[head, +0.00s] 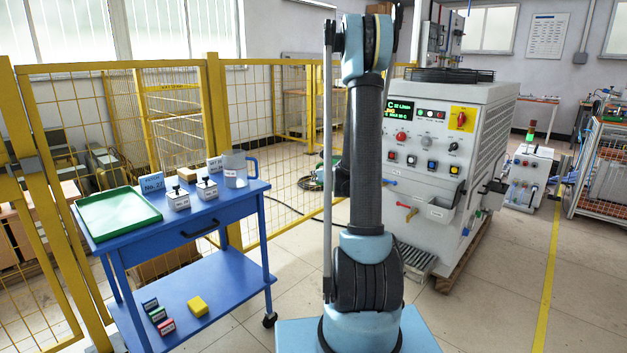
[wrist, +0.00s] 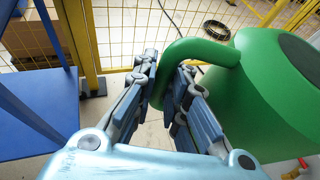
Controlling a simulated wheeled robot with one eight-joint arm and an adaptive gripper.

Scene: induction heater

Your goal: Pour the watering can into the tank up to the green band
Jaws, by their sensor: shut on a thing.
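The green watering can (wrist: 262,95) fills the right of the wrist view, its body beside my gripper. My gripper (wrist: 170,75) is shut on the can's curved green handle (wrist: 205,50), which passes between the two fingers. In the head view my upright arm hides most or all of the can and my gripper. The white heater cabinet (head: 455,130) stands right of my arm, with a lit display and a small grey open trough (head: 440,211) on its front. I cannot make out the green band or a water level.
A blue cart (head: 225,205) at left carries a green tray (head: 120,213), a clear jug (head: 236,170) and small labelled boxes. Yellow mesh fencing (head: 275,110) runs behind it. A hose coil (head: 312,182) lies on the floor. Floor is clear at front right.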

